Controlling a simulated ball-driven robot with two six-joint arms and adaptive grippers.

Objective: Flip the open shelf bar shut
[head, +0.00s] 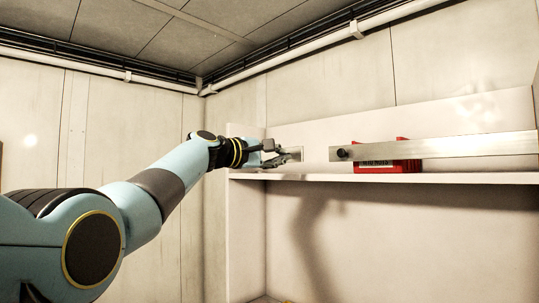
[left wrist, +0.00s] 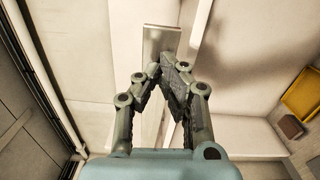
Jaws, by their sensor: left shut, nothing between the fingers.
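A long flat metal bar (head: 450,147) runs level across the front of the white shelf (head: 400,178) on the right of the head view. A dark round knob (head: 341,154) is near its left end. A short metal piece (head: 295,153) shows left of the bar, with a gap between them. My left gripper (head: 284,156) is shut and empty at this piece, at the shelf's left end. In the left wrist view the fingertips (left wrist: 165,68) meet in front of a flat metal strip (left wrist: 162,40). I cannot tell whether they touch it. My right gripper is not in view.
A red box (head: 388,166) with a label stands on the shelf behind the bar. The shelf's side panel (head: 246,235) is below my left gripper. A yellow object (left wrist: 303,94) and a small brown one (left wrist: 290,127) lie at the right in the left wrist view.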

